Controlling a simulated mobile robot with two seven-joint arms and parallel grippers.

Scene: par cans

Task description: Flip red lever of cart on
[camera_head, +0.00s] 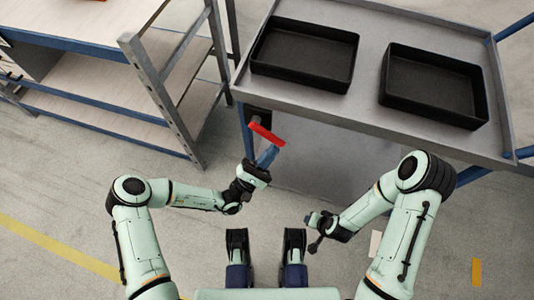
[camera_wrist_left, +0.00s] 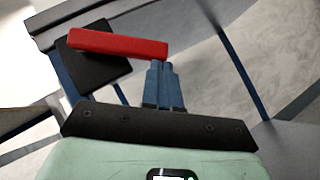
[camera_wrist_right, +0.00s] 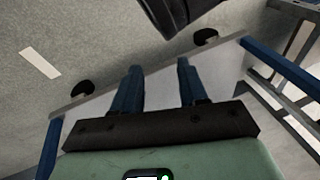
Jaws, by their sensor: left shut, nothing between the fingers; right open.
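The red lever (camera_head: 266,134) is a flat bar on a black mount (camera_head: 259,117) at the cart's near left corner. In the head view it slants down from left to right; it also shows in the left wrist view (camera_wrist_left: 118,43), with the black box behind it. The grey cart (camera_head: 372,124) has blue posts. My left gripper (camera_head: 268,155) is shut and empty. Its blue fingertips are right at the lever's right half; I cannot tell whether they touch it. My right gripper (camera_head: 309,217) is open and empty, below the cart's front edge, away from the lever.
Two black trays, a left one (camera_head: 304,79) and a right one (camera_head: 432,113), sit on the cart's top. A shelf rack (camera_head: 163,95) with wooden boards stands close to the left of the cart and lever. Concrete floor with a yellow line (camera_head: 60,247) lies open at lower left.

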